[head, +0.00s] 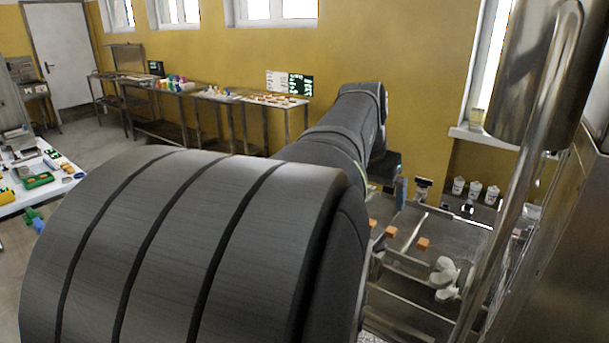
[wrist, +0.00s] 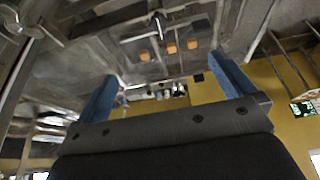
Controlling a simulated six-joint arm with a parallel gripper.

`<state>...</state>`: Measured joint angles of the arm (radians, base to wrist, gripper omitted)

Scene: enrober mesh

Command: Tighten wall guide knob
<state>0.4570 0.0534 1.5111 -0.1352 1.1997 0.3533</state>
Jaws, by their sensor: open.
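My gripper (wrist: 162,68) is open in the wrist view, its two blue fingers apart with nothing held between them. In the head view my arm hides most of it. A pale grey lobed knob (head: 445,272) sits by the metal rails at the lower right of the head view, with similar lobes just below it. It is apart from my gripper. I cannot tell whether it is tight. Three orange-brown pieces lie on the mesh conveyor; they show beyond my fingers in the wrist view, the middle one (wrist: 172,47) among them.
A shiny steel post (head: 490,210) and a large cylinder (head: 535,75) stand at the right. White cups (head: 475,188) stand behind the conveyor. Benches with small items (head: 250,97) line the yellow wall. A white table (head: 38,182) is at the left.

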